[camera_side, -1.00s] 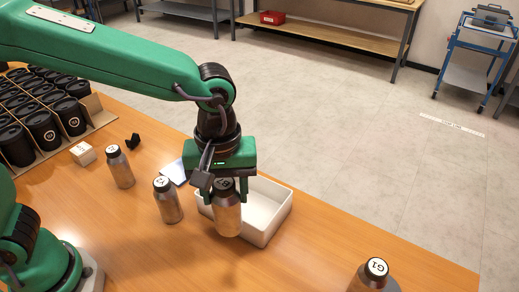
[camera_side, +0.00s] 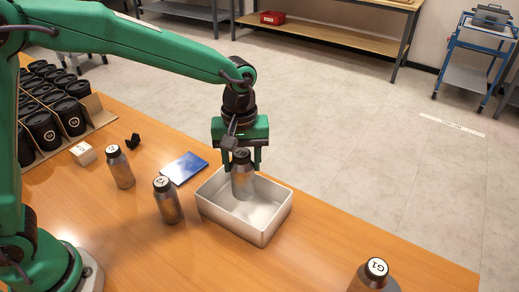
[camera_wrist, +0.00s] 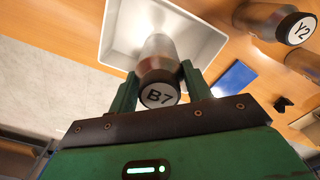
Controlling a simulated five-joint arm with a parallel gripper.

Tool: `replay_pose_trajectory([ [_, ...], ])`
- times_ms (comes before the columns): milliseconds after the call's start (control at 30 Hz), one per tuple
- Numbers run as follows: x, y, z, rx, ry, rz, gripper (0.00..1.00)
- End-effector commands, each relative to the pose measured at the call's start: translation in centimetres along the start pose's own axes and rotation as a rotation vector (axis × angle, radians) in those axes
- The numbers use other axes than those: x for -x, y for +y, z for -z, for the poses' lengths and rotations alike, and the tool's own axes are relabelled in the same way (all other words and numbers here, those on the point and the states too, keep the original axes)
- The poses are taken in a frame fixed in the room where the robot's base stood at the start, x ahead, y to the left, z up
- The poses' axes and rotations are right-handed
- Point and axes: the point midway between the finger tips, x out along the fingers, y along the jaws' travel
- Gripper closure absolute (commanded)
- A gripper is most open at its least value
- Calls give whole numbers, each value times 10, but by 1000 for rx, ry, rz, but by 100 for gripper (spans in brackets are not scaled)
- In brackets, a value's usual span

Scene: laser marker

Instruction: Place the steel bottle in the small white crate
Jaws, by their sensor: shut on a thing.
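A steel bottle (camera_side: 242,182) with a black cap is held upright in my gripper (camera_side: 242,165). In the wrist view my gripper (camera_wrist: 160,88) is shut on this bottle (camera_wrist: 158,55), and its cap reads B7. The bottle is over the inside of the small white crate (camera_side: 215,213), near its back left part. Its lower end is within the crate's outline; whether it touches the floor of the crate I cannot tell. The crate (camera_wrist: 209,60) also shows behind the bottle in the wrist view and holds nothing else that I can see.
Other steel bottles stand left of the crate (camera_side: 168,203) and further left (camera_side: 121,170). One more, G1 (camera_side: 374,278), stands at the front right. A blue flat object (camera_side: 184,168), a small white box (camera_side: 82,153) and a tray of black containers (camera_side: 42,130) lie further back.

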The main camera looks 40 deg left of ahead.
Motion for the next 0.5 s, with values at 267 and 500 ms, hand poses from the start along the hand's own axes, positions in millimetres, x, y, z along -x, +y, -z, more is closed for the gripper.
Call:
replay_pose_trajectory([
  [267, -21, 0, 0, 0, 0, 0, 77],
  [500, -29, 0, 0, 0, -1, 2, 77],
])
